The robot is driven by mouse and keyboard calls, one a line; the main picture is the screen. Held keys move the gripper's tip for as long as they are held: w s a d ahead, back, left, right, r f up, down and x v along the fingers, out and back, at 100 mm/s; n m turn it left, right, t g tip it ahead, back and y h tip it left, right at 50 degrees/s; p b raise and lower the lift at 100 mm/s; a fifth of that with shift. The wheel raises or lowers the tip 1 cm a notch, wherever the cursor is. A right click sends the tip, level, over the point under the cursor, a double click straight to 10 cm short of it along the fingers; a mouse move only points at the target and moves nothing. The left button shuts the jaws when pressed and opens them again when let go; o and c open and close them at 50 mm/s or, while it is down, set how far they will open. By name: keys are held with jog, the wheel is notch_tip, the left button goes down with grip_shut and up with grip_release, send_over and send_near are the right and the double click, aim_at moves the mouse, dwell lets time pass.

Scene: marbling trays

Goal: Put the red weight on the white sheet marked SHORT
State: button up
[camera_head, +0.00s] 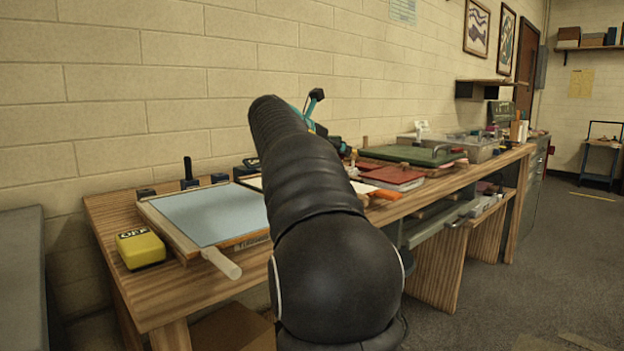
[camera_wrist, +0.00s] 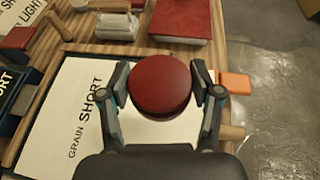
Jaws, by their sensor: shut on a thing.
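The red weight (camera_wrist: 160,84) is a round dark-red disc, held between the two fingers of my gripper (camera_wrist: 160,92) in the wrist view. The white sheet marked GRAIN SHORT (camera_wrist: 66,126) lies below and behind the weight, with its print showing to the left. I cannot tell whether the weight touches the sheet or hangs above it.
A blue-grey tray (camera_head: 212,213) and a yellow block marked OFF (camera_head: 140,248) are on the wooden bench (camera_head: 174,297). A red book (camera_wrist: 181,20) and an orange block (camera_wrist: 235,83) lie near my gripper. A green board (camera_head: 412,154) is farther along.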

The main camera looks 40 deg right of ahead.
jog(key=w+f, duration=0.1)
jog(key=w+a+f, duration=0.1)
jog(key=w, duration=0.1)
jog(key=w+a+f, duration=0.1)
jog(key=shift+w+a, duration=0.15)
jog(key=shift+a, duration=0.05)
jog(key=shift+f+b, duration=0.9)
jog(key=shift+f, duration=1.05)
jog(key=shift+f, duration=0.15)
jog(key=o, duration=1.6)
jog(key=p+v, duration=0.1)
jog(key=v, duration=1.1)
